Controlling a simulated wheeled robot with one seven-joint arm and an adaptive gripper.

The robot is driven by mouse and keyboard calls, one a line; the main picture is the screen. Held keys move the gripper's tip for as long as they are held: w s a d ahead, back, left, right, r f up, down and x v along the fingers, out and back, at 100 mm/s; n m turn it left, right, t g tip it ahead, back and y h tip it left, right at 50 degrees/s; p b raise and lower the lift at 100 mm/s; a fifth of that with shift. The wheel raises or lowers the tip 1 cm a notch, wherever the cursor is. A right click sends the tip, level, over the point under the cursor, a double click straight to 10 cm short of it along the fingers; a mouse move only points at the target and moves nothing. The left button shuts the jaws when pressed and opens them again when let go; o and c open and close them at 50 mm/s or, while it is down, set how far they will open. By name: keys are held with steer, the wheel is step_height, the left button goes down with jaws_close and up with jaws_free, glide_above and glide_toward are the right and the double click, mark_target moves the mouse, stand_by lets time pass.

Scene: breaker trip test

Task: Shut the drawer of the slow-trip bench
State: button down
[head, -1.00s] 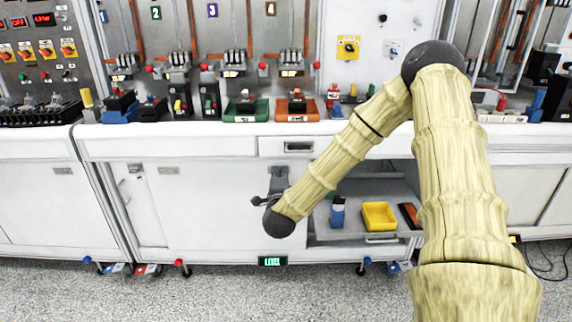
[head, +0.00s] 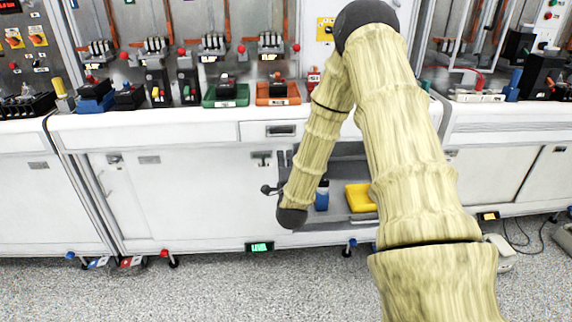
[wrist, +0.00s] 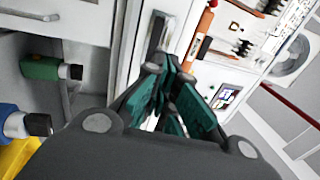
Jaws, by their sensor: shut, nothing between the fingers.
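The open drawer (head: 335,207) is a low grey tray pulled out of the lower right opening of the middle bench. It holds a blue-bodied item (head: 322,198) and a yellow bin (head: 360,198); my arm covers its right part. In the wrist view the blue item (wrist: 12,122), the yellow bin (wrist: 18,158) and a green item (wrist: 42,68) lie to the left of my fingers. My gripper (head: 267,189) is shut and empty, left of the drawer, before the white cabinet front. Its teal fingers (wrist: 165,100) show close together in the wrist view.
A shut upper drawer (head: 281,130) sits under the worktop. The worktop carries a green tray (head: 226,97) and an orange tray (head: 277,94). The speckled floor in front is clear; cables lie at right.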

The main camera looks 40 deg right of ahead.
mark_target(282, 135)
steer(key=x, duration=0.8)
steer(key=shift+p, duration=0.3)
steer(key=shift+b+x, duration=0.4)
steer(key=shift+x, duration=0.55)
steer(key=shift+d+r, duration=0.15)
steer(key=shift+r, duration=0.3)
steer(key=shift+s+a+f, duration=0.15)
steer(key=shift+a+f, duration=0.1)
steer(key=shift+f, duration=0.05)
steer(key=b+v, duration=0.1)
steer(key=v, duration=1.3)
steer(key=shift+f, duration=0.3)
steer(key=shift+a, duration=0.1)
